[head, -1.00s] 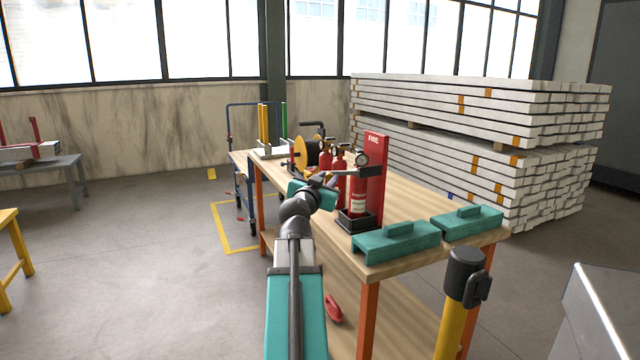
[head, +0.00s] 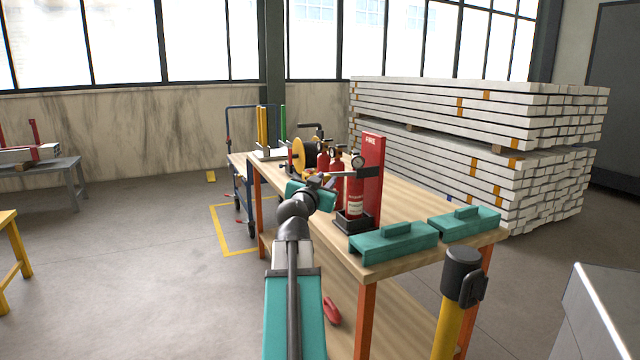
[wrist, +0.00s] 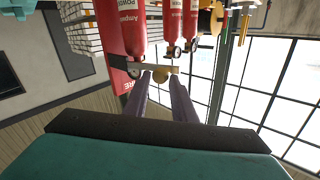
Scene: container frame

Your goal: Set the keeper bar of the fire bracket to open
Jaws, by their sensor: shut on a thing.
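The fire bracket (head: 374,165) is a red upright board marked FIRE on a black base, on the workbench. A red extinguisher (head: 355,200) stands upright in it. The dark keeper bar (head: 345,174) runs from the board past the extinguisher's neck, out to the left. In the wrist view, which is upside down, the bar (wrist: 140,67) carries a tan knob (wrist: 162,75) near its free end. My gripper (head: 328,180) is at that end; in the wrist view its two fingers (wrist: 164,82) are closed on the knob. The bar's hinge is not clear.
Other extinguishers (head: 323,163) and a yellow hose reel (head: 302,155) stand behind the bracket. Two teal boxes (head: 395,242) lie at the bench's near edge. A yellow post with a black top (head: 462,270) is near right.

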